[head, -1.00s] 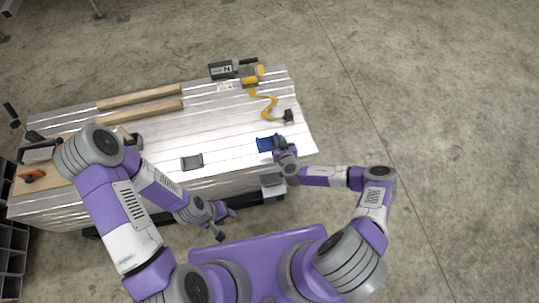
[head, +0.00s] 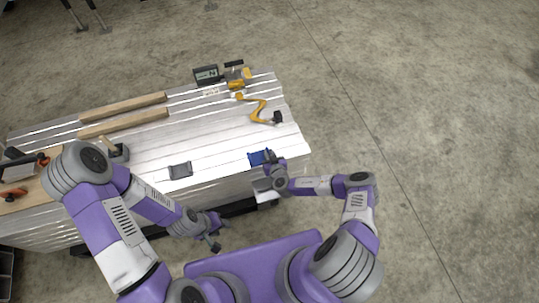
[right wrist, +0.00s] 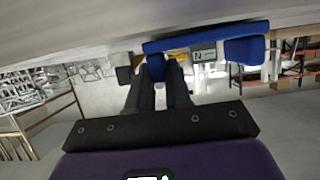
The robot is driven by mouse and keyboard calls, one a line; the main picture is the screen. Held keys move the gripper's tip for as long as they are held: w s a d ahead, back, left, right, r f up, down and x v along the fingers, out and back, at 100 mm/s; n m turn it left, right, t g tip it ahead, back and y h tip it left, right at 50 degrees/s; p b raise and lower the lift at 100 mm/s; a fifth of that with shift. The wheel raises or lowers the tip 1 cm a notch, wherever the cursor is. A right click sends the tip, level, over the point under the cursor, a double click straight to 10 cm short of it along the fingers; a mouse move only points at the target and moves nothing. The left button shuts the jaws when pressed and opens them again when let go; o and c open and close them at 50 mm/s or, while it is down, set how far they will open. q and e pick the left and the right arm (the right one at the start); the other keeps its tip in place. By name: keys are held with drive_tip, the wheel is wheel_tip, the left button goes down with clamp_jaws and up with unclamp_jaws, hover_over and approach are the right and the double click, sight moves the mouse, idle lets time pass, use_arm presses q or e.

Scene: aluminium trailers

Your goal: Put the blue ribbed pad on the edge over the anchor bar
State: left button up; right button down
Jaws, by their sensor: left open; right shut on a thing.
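The blue ribbed pad (head: 258,157) is at the near long edge of the trailer deck (head: 225,140), towards its right end. My right gripper (head: 268,160) is shut on it. In the right wrist view the pad (right wrist: 205,36) is a long blue strip with two blue blocks below it; my right gripper's fingers (right wrist: 157,75) close on the left block. Whether the pad touches the deck I cannot tell. My left gripper (head: 213,235) is open and empty, in front of the near edge. I cannot make out the anchor bar for certain; a dark rail (head: 240,207) runs under the edge.
A dark grey pad (head: 180,170) lies near the same edge, to the left. A yellow strap with a dark end (head: 259,112), a display box (head: 206,75) and two wooden beams (head: 123,123) lie further back. The floor to the right is clear.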

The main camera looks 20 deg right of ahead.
drive_tip(key=c, duration=1.5)
unclamp_jaws()
drive_tip(key=shift+f, duration=0.15)
drive_tip(key=o, duration=0.4)
drive_tip(key=shift+o, duration=0.2)
drive_tip(key=shift+r, duration=0.2)
drive_tip(key=p+v, duration=0.4)
drive_tip(key=v, duration=0.8)
